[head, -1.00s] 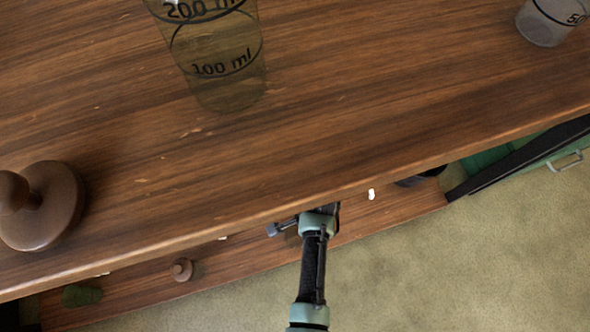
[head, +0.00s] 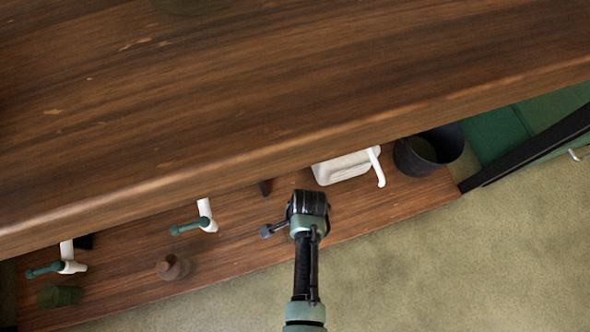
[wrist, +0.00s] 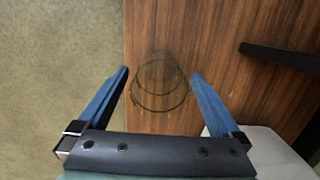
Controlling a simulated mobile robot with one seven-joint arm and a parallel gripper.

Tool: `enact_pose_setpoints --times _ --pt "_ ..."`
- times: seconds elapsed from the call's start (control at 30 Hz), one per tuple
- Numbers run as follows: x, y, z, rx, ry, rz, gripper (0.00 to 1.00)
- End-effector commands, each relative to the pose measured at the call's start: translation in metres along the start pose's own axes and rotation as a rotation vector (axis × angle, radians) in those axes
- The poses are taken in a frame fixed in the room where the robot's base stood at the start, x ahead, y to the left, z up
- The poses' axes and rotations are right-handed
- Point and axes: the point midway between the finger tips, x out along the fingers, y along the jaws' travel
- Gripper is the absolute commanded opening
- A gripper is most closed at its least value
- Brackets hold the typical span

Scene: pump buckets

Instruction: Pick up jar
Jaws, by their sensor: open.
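A clear, see-through jar (wrist: 161,88) shows in the wrist view on a brown wooden surface, near that surface's left edge. My gripper (wrist: 160,73) has its two blue fingers spread wide, one on each side of the jar in the picture. No contact with the jar is visible, and I cannot tell how far the fingertips are above it. In the head view my arm's end (head: 309,203) is over the low wooden shelf, below the upper tabletop. I cannot make out the jar or the fingers there.
The upper tabletop (head: 250,90) overhangs the low shelf (head: 240,245). On the shelf are a white pump container (head: 343,168), a dark bucket (head: 428,152), two white-and-green pump heads, a brown knob (head: 173,267) and a green piece (head: 60,296). Bare floor (head: 440,260) lies in front.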

Motion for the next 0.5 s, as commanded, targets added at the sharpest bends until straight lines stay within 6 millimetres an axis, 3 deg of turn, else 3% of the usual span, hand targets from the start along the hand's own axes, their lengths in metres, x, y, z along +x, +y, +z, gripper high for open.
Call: enact_pose_setpoints --times 0.03,0.1,0.4,0.5 --pt "0.0138 0.0004 -0.0008 -0.001 0.000 0.001 1.00" --pt "0.0194 0.0004 -0.0007 -0.001 0.000 0.001 1.00" --pt "0.0194 0.0004 -0.0005 0.000 0.001 0.000 1.00" --pt "0.0193 0.0004 -0.0005 0.000 0.001 0.000 0.82"
